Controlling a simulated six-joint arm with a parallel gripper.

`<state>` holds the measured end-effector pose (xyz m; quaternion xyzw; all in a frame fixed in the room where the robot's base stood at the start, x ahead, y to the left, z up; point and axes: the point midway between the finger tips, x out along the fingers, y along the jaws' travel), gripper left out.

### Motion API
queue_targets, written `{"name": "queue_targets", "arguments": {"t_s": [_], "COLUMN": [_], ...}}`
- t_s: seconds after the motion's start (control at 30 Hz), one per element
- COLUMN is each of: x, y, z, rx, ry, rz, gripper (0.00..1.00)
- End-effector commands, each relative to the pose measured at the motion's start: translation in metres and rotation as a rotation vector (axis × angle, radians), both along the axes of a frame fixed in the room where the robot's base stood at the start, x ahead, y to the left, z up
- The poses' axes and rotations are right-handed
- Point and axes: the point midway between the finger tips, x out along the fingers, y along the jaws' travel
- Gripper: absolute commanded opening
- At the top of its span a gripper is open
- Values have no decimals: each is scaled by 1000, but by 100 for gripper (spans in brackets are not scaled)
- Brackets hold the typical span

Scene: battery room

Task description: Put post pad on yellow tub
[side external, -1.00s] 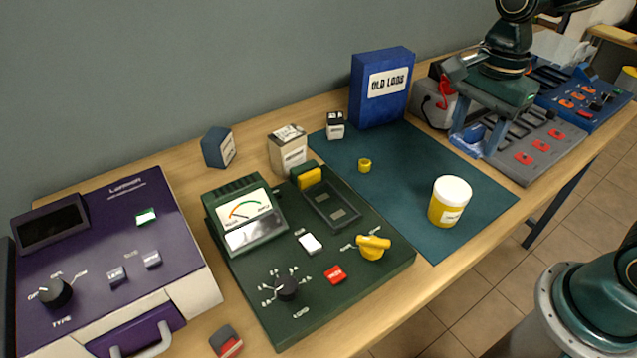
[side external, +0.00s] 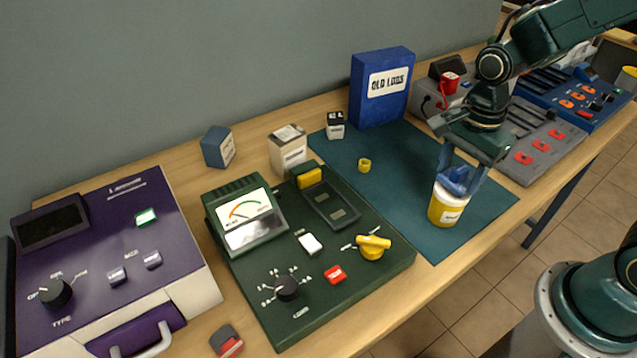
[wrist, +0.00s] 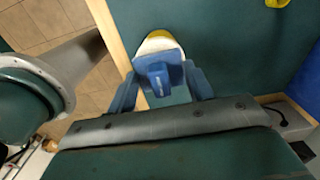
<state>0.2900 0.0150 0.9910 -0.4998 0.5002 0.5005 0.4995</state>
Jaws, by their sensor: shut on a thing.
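The yellow tub (side external: 446,208), with a white lid and a pale label, stands upright on the teal mat near the bench's front edge. My gripper (side external: 457,181) is directly over it, pointing down, shut on a blue post pad (side external: 455,176). The pad is at the lid, covering much of it; I cannot tell whether it touches. In the wrist view the pad (wrist: 158,76) sits between the fingers of my gripper (wrist: 160,88), with the tub's lid (wrist: 160,43) partly hidden behind it.
The teal mat (side external: 400,165) is mostly clear, with a small yellow ring (side external: 364,165) on it. A blue box (side external: 381,95) stands at the back. A green tester (side external: 310,250) is to the left, a grey panel (side external: 530,150) to the right.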

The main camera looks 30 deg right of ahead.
Motion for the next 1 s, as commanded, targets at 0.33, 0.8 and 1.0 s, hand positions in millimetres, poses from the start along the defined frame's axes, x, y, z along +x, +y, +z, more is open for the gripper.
{"name": "queue_targets", "arguments": {"t_s": [0.33, 0.8, 1.0], "x": [0, 0, 0], "y": [0, 0, 0], "z": [-7, -10, -9], "rx": [0, 0, 0], "ry": [-2, -1, -2], "rz": [0, 0, 0], "gripper": [30, 74, 74]}}
